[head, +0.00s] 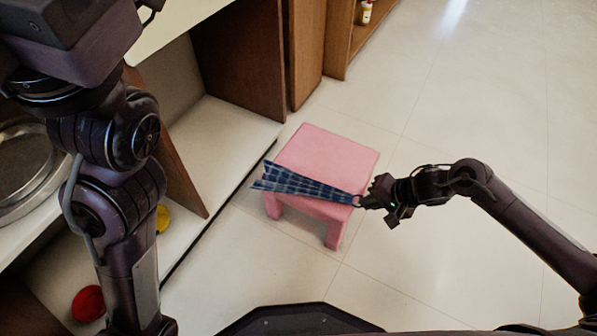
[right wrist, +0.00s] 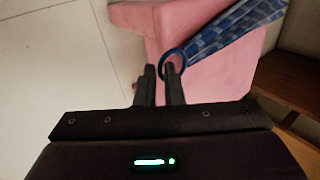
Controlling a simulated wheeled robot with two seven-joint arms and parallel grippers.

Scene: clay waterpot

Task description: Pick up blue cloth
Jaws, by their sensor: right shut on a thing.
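The blue cloth (head: 305,187) is patterned in blue checks and stretches out to the left from my right gripper (head: 365,199), in front of the pink stool. In the right wrist view the cloth (right wrist: 232,28) has a blue ring (right wrist: 171,65) at its near end. My right gripper's fingers (right wrist: 160,72) are shut on this end at the ring. The far end of the cloth fans out past the stool's left edge. I cannot tell whether the cloth touches the stool. My left arm is at the left of the head view; its gripper is not in view.
The pink stool (head: 330,151) stands on a pale tiled floor. Open wooden cabinets (head: 240,55) line the left and back. A metal basin (head: 30,165), a red item (head: 88,303) and a yellow item (head: 162,218) are at the left. The floor at the right (head: 480,110) is clear.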

